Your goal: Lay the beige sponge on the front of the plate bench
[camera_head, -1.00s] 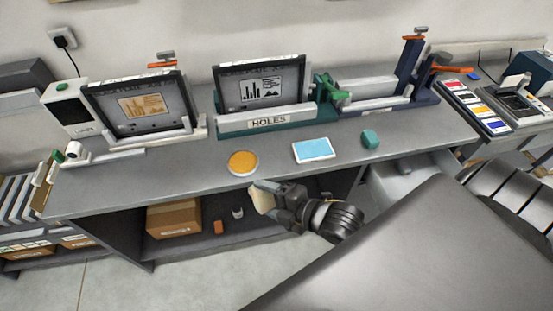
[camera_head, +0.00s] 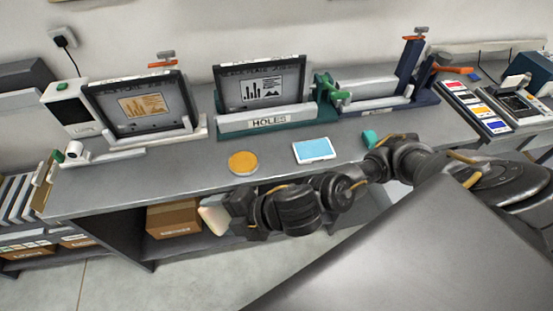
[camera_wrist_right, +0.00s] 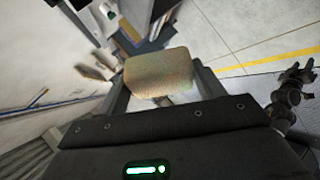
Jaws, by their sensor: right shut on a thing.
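The beige sponge (camera_head: 213,215) is held by my right gripper (camera_head: 222,212), in front of the bench's front edge and seemingly below its top. In the right wrist view the sponge (camera_wrist_right: 158,72) sits between the two fingers of my right gripper (camera_wrist_right: 162,88), clear of any surface. The plate bench (camera_head: 120,192) is a long grey counter with a bare front strip at the left. A dark jointed gripper, seemingly my left one (camera_wrist_right: 296,82), shows small at the right of the wrist view; its jaws are unclear.
A yellow-orange disc (camera_head: 242,162), a light blue pad (camera_head: 314,150) and a partly hidden teal block (camera_head: 370,138) lie on the bench. Framed plates (camera_head: 140,105) stand in holders behind. A cardboard box (camera_head: 172,219) is on the shelf below.

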